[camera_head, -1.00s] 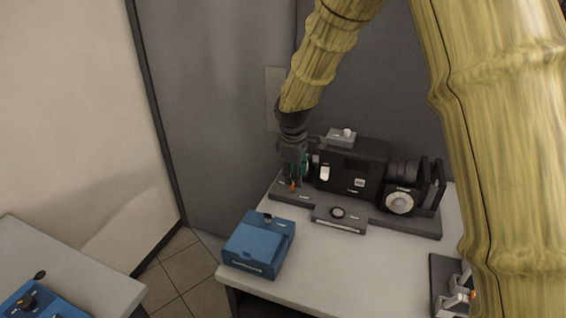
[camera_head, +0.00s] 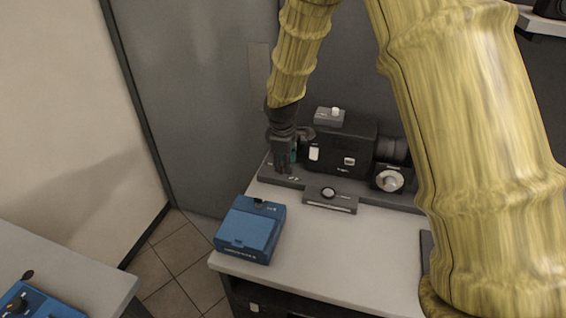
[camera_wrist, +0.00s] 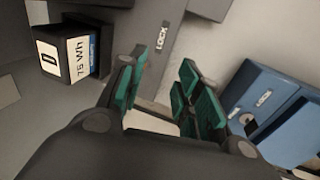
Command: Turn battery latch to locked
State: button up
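The black camera rig (camera_head: 340,150) stands on a dark grey base plate (camera_head: 311,188) on the table. My gripper (camera_head: 284,170) points down at the plate's left end, beside the camera body. In the wrist view its two teal-padded fingers (camera_wrist: 158,78) are apart, with plate and pale table surface showing between them. A LOCK label (camera_wrist: 162,36) is on the plate just beyond the fingertips. A battery block marked 75 Wh (camera_wrist: 62,52) is at the left there. I cannot make out the battery latch itself; my gripper may hide it.
A blue box (camera_head: 249,232) sits on the table in front of the rig; it also shows at the right in the wrist view (camera_wrist: 285,112), with its own LOCK label. The table front (camera_head: 310,245) is clear. Another table (camera_head: 85,265) with a blue device is at the left.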

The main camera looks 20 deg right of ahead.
jog(key=shift+g, duration=0.3)
jog(key=w+f, duration=0.5)
jog(key=f, duration=0.1)
jog(key=shift+w+f+p, duration=0.1)
jog(key=shift+w+p, duration=0.2)
jog(key=shift+w, duration=0.1)
jog(key=shift+w+d, duration=0.15)
jog(key=shift+w, duration=0.05)
jog(key=s+r, duration=0.1)
jog(key=s, duration=0.1)
jog(key=shift+s+r, duration=0.35)
jog(key=shift+c, duration=1)
jog(key=shift+r, duration=0.1)
jog(key=c, duration=0.3)
jog(key=shift+w+f, duration=0.55)
jog(key=shift+f, duration=0.1)
grip_shut()
jog(key=shift+s, duration=0.1)
